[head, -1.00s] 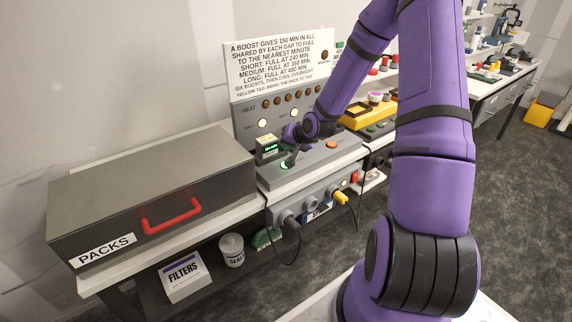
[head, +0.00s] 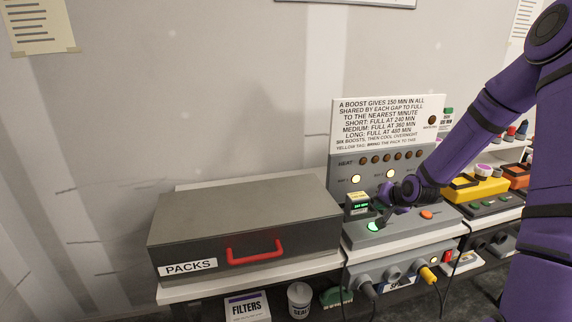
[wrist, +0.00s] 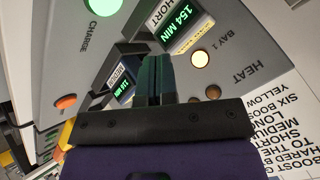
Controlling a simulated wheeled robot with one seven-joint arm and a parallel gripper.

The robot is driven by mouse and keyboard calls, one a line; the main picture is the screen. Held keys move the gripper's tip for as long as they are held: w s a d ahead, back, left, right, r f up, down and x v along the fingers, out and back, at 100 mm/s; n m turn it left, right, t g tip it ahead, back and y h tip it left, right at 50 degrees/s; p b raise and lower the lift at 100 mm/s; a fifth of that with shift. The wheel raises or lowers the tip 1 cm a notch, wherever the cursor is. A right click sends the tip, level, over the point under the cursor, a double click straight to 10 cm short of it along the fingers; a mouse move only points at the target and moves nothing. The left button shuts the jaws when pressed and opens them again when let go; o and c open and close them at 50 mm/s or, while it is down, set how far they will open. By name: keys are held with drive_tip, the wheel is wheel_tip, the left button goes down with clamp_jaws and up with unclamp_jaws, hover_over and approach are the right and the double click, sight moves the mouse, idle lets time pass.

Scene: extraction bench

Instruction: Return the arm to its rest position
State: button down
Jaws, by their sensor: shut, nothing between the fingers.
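My purple arm reaches in from the right in the head view. My gripper (head: 383,217) is low over the grey charging console (head: 412,233), close to the lit green button (head: 374,226) and the small pack with a green display (head: 357,206). In the wrist view my gripper (wrist: 155,58) has its dark fingers together with nothing between them. Beside the fingers the wrist view shows a display (wrist: 183,32) reading 154 MIN, marked SHORT, and another display (wrist: 122,92) marked MEDIUM. The green CHARGE button (wrist: 104,5) is at the top left of the wrist view.
A grey box (head: 240,225) labelled PACKS with a red handle stands left of the console. A white sign (head: 387,125) rises behind it. Yellow equipment (head: 478,188) is to the right. A FILTERS box (head: 247,307) and a white tub (head: 299,299) sit below.

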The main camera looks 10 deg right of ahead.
drive_tip(key=s+a+r+n+g+h, duration=0.1)
drive_tip(key=s+a+r+n, duration=0.2)
drive_tip(key=r, duration=0.4)
drive_tip(key=s+a+r+g+h, duration=0.1)
drive_tip(key=s+a+r, duration=0.2)
drive_tip(key=s+r, duration=0.3)
drive_tip(key=s+a+r+n+g+h, duration=0.1)
drive_tip(key=s+a+r+n, duration=0.15)
drive_tip(key=r, duration=0.55)
drive_tip(key=s+a+r, duration=0.2)
drive_tip(key=s+r, duration=0.1)
drive_tip(key=s, duration=0.4)
drive_tip(key=s+a+r+n+y, duration=0.1)
drive_tip(key=s+a+r, duration=0.2)
drive_tip(key=s, duration=0.5)
drive_tip(key=s+a+r+n+g, duration=0.1)
drive_tip(key=s+a+r, duration=0.1)
drive_tip(key=s+r, duration=0.2)
drive_tip(key=s, duration=0.3)
drive_tip(key=shift+s+a+r+y, duration=0.2)
drive_tip(key=shift+s+y, duration=0.15)
drive_tip(key=shift+y, duration=0.05)
